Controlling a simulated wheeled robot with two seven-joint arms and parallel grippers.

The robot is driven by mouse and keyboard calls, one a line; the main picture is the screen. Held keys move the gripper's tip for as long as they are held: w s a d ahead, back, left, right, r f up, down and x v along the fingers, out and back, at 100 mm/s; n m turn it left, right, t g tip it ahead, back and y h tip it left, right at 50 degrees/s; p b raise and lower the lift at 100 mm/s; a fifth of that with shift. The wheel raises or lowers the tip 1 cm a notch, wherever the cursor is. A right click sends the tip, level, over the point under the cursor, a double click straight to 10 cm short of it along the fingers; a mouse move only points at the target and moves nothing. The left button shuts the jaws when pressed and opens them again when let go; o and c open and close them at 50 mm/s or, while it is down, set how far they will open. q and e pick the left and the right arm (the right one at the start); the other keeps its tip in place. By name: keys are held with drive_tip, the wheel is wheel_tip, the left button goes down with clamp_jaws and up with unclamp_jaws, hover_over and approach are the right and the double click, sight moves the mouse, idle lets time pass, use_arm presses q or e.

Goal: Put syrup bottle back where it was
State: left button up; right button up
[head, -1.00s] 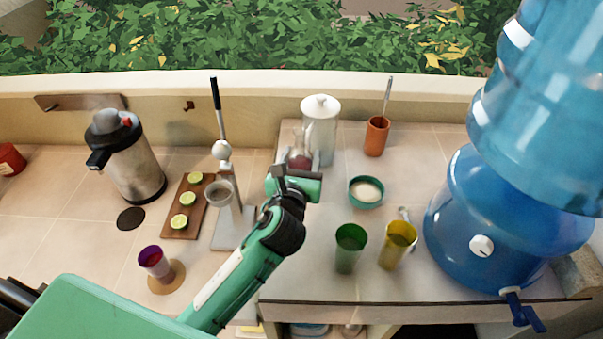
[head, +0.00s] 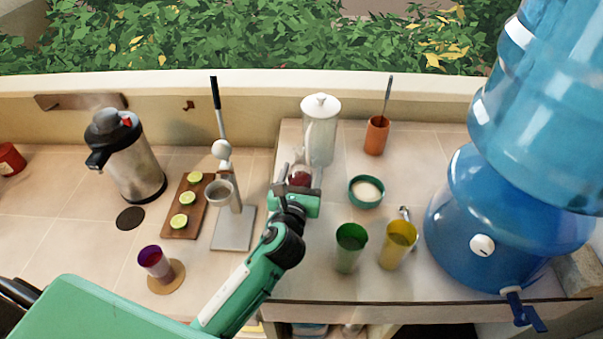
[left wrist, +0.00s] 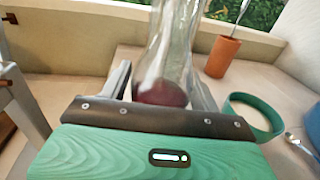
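The syrup bottle (head: 300,176) is clear glass with dark red syrup low inside. It is upright at the left of the raised counter section, in front of the lidded white jar. My left gripper (head: 294,192) is at its near side. In the left wrist view, the bottle (left wrist: 163,70) stands between the two fingers (left wrist: 163,85), which lie close against its sides; its base is hidden by the gripper body. I cannot tell whether the base touches the counter. My right gripper is not in view.
A white jar (head: 322,135), orange cup (head: 376,136), green bowl (head: 366,203), green cup (head: 349,250) and yellow cup (head: 397,245) stand around. A citrus press (head: 233,228) is left; a blue water dispenser (head: 500,220) is right. Counter between bowl and jar is clear.

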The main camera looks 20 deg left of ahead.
use_arm(q)
drive_tip(key=shift+o, duration=0.6)
drive_tip(key=shift+r, duration=0.1)
drive_tip(key=s+b, duration=0.1)
drive_tip(key=s, duration=0.2)
drive_tip(key=s+d+b, duration=0.1)
drive_tip(key=s, duration=0.3)
drive_tip(key=s+b, duration=0.1)
drive_tip(key=s, duration=0.2)
drive_tip(key=shift+s+d, duration=0.15)
drive_tip(key=shift+s, duration=0.25)
drive_tip(key=shift+s+r, duration=0.1)
drive_tip(key=shift+s, duration=0.5)
